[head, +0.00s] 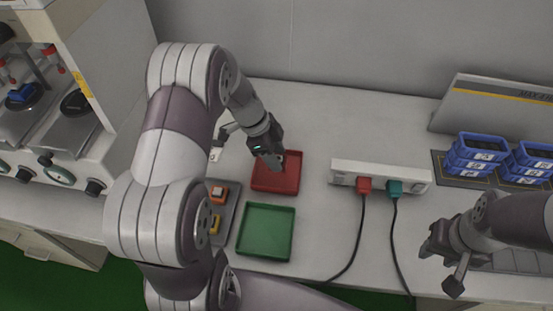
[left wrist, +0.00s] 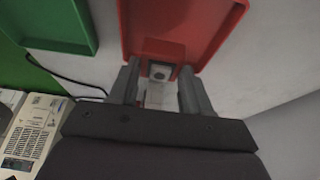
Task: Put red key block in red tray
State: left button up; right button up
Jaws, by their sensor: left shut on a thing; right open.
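The red tray (head: 287,184) lies on the grey bench and also fills the top of the left wrist view (left wrist: 222,22). My left gripper (head: 277,163) points down at the tray's upper left part. In the left wrist view the fingers (left wrist: 160,92) are shut on a small pale grey block (left wrist: 159,72) with a dark round spot. My right gripper (head: 447,264) is open and empty at the right.
A green tray (head: 265,232) lies just in front of the red one. A grey panel (head: 229,213) with orange-red and yellow blocks is partly behind my left arm. A power strip (head: 381,176) with red and teal plugs and trailing cables stands right. Blue bins (head: 477,151) are further right.

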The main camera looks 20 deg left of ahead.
pick_arm(q)
jog(key=shift+w+a+f, duration=0.25)
jog(key=shift+w+f, duration=0.05)
jog(key=shift+w, duration=0.2)
jog(key=shift+f, duration=0.25)
notch_tip(320, 180, down, 3)
jog(key=shift+s+r, duration=0.1)
jog(key=shift+f, duration=0.6)
jog(key=o, duration=1.1)
jog(key=shift+r, duration=0.1)
